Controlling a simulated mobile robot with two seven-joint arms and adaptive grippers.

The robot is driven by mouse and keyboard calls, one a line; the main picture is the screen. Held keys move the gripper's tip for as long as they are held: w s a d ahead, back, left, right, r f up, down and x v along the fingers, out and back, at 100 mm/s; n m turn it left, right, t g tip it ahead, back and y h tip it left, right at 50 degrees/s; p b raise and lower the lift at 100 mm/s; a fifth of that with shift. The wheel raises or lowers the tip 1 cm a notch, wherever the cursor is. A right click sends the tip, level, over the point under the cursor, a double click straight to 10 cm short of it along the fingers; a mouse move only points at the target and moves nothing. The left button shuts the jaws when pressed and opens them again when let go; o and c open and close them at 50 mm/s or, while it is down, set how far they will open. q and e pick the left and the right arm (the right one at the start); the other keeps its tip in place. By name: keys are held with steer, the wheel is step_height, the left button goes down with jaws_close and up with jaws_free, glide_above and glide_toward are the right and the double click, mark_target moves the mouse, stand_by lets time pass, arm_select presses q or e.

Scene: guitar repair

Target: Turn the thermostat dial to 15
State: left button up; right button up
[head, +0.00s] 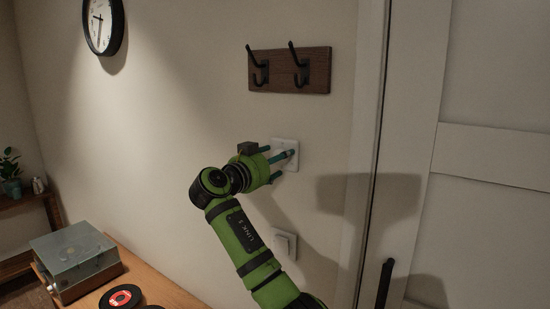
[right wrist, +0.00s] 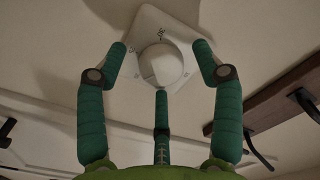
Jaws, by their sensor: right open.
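The thermostat is a white square plate (head: 291,145) on the wall below the coat hooks, partly covered by my gripper in the head view. In the right wrist view its round white dial (right wrist: 160,64) sits on the plate (right wrist: 146,24), with small dark marks above the dial. The dial's setting is too small to read. My right gripper (head: 284,160) is at the thermostat. Its three teal fingers are open, spread to the left, right and below the dial in the right wrist view. I cannot tell whether any fingertip touches it. My left gripper is not in view.
A wooden rack with black hooks (head: 318,70) is above the thermostat. A white wall switch (head: 284,243) is below. A door (head: 487,110) with a dark handle stands right. A wall clock (head: 94,22) hangs upper left; a turntable (head: 75,259) sits on the table lower left.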

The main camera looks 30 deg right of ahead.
steer(key=c, duration=1.1)
steer(key=shift+f, duration=0.1)
steer(key=shift+c, duration=0.2)
steer(key=shift+f+n+b, duration=0.2)
steer(key=shift+n+b, duration=2.45)
steer(key=shift+n, duration=3.15)
steer(key=o, duration=1.1)
steer(key=shift+s, duration=0.1)
steer(key=shift+o, duration=0.2)
steer(key=shift+d+r, duration=0.1)
steer(key=shift+r, duration=0.05)
